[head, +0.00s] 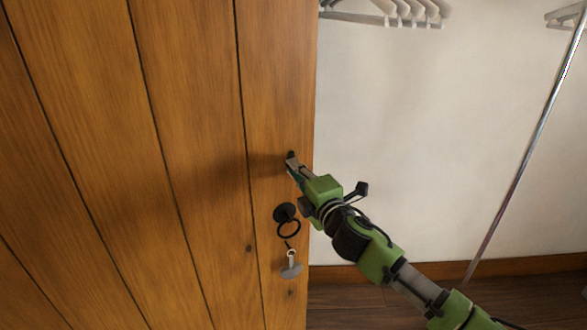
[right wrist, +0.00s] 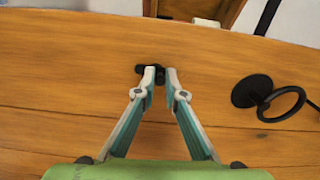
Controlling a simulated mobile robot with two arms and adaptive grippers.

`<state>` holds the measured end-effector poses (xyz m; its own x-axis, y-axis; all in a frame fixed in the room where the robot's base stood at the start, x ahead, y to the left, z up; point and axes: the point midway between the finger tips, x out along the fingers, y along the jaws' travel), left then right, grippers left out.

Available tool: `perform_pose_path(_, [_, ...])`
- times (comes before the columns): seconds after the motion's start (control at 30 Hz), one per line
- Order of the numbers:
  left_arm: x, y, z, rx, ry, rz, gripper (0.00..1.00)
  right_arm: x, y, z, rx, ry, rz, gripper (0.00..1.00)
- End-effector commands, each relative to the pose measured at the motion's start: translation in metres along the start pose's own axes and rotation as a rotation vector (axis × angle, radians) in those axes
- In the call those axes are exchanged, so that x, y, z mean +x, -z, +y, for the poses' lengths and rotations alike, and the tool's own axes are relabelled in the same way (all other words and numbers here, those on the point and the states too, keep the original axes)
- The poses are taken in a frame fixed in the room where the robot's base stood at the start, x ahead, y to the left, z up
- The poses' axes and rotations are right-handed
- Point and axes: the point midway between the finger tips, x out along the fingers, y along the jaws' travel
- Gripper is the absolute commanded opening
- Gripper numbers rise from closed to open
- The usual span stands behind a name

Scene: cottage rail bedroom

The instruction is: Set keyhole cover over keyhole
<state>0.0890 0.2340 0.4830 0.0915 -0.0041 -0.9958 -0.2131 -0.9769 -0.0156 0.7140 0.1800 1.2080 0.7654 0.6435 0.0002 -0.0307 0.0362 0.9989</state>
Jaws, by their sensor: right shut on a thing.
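A small black piece, which looks like the keyhole cover (right wrist: 140,68), is on the wooden door (head: 190,120) near its right edge, above the ring handle. It also shows as a dark bit in the head view (head: 290,154). My right gripper (right wrist: 161,78) is shut on it, with the fingertips on either side of its lower part. In the head view my right gripper (head: 292,163) reaches the door from the lower right. The keyhole itself is not seen; the cover and fingertips may hide it. My left gripper is not in view.
A black ring handle (head: 287,213) sits below my gripper; it also shows right of the fingers in the wrist view (right wrist: 252,92). A grey tag (head: 291,268) hangs below it.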

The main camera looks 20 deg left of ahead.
Motion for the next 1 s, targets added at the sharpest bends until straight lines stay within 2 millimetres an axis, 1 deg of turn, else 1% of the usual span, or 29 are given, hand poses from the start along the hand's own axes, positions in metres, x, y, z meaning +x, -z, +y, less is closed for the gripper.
perform_pose_path(0.1, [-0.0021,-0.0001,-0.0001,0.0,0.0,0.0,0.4,0.0,-0.0024,-0.0004,-0.061,0.001,-0.001,0.0])
perform_pose_path(0.3, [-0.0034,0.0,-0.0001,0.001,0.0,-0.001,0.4,0.0,-0.0037,-0.0013,-0.121,0.002,0.0,0.0])
perform_pose_path(0.83, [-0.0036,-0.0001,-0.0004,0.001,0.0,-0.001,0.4,-0.0001,-0.0042,-0.0018,-0.143,0.002,0.0,0.0])
perform_pose_path(0.87, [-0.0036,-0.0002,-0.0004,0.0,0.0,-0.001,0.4,-0.0001,-0.0042,-0.0018,-0.143,0.002,0.0,0.13])
perform_pose_path(0.9, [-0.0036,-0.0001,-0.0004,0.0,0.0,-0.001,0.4,-0.0001,-0.0043,-0.0018,-0.143,0.002,0.0,0.17])
perform_pose_path(1.0, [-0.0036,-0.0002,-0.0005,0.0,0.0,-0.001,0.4,-0.0001,-0.0043,-0.0015,-0.143,0.002,0.0,0.17])
